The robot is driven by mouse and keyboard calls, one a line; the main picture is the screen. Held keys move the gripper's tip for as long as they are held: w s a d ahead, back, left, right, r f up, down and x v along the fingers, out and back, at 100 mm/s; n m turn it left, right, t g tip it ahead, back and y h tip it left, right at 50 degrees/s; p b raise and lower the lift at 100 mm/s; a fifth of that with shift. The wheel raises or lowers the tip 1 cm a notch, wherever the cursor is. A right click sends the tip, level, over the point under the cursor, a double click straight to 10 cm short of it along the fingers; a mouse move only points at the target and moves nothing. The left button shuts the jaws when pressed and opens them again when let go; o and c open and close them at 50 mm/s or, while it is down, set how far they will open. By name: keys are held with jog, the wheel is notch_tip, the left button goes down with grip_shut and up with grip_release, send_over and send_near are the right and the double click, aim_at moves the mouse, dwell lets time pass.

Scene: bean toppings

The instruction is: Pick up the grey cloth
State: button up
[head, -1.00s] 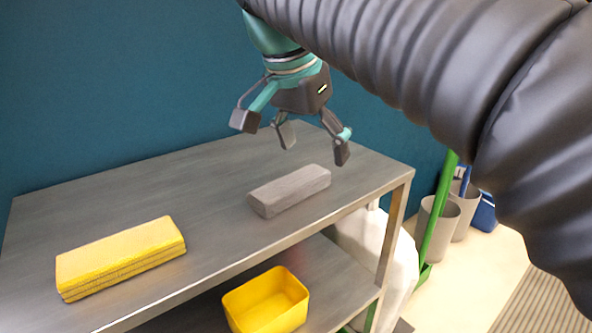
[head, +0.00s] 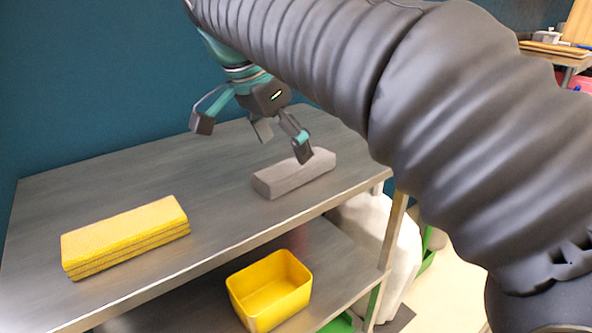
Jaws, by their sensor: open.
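The grey cloth (head: 290,178), a folded block, lies on the metal table top (head: 225,215) right of its middle. My gripper (head: 256,140) is open and empty, with its fingers spread. It hangs above the table, to the left of and behind the cloth in the picture. Its right finger overlaps the cloth's back edge in this view; I cannot tell whether it touches. My dark arm comes in from the right above.
A folded yellow cloth (head: 125,236) lies at the table's front left. A yellow bin (head: 270,291) stands on the lower shelf. A teal wall (head: 90,80) closes off the back. The table between the two cloths is clear.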

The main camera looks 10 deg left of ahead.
aim_at(295, 162)
jog(key=shift+b+x, duration=0.4)
jog(key=shift+x, duration=2.2)
jog(key=shift+w+d+r, duration=0.1)
jog(key=shift+d, duration=0.1)
jog(key=c, duration=1.2)
